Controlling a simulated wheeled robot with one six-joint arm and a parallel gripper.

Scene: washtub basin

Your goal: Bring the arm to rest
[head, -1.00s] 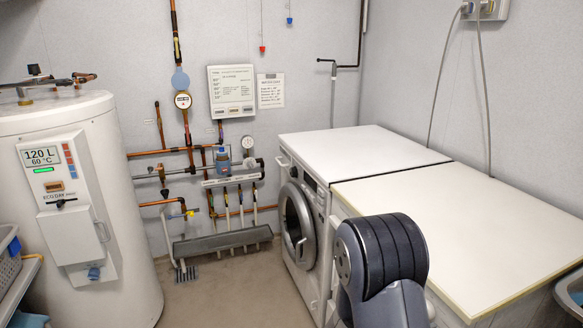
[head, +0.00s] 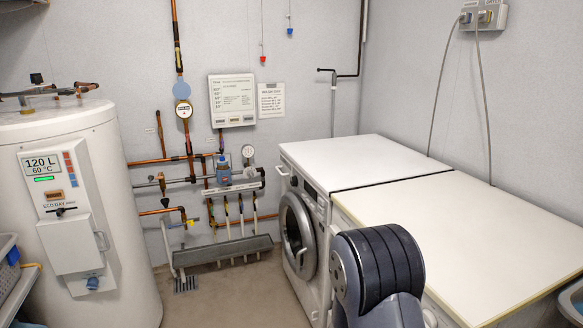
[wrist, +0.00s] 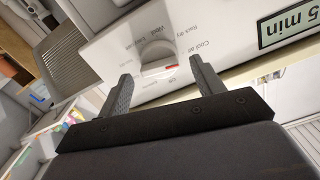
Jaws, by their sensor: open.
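My gripper (wrist: 163,74) shows in the wrist view with its two fingers apart and nothing held between them. The fingers lie on either side of the dial in the picture; I cannot tell the exact gap to the panel. In the head view, a dark rounded part of my arm stands at the bottom, in front of the white worktop. My gripper is hidden in that view.
A display (wrist: 288,24) reading "5 min" is right of the dial. A washing machine (head: 312,225) and white worktop (head: 470,235) stand at the right. A water heater (head: 125,220) stands at the left, with pipes (head: 225,188) on the wall between. Some floor is clear.

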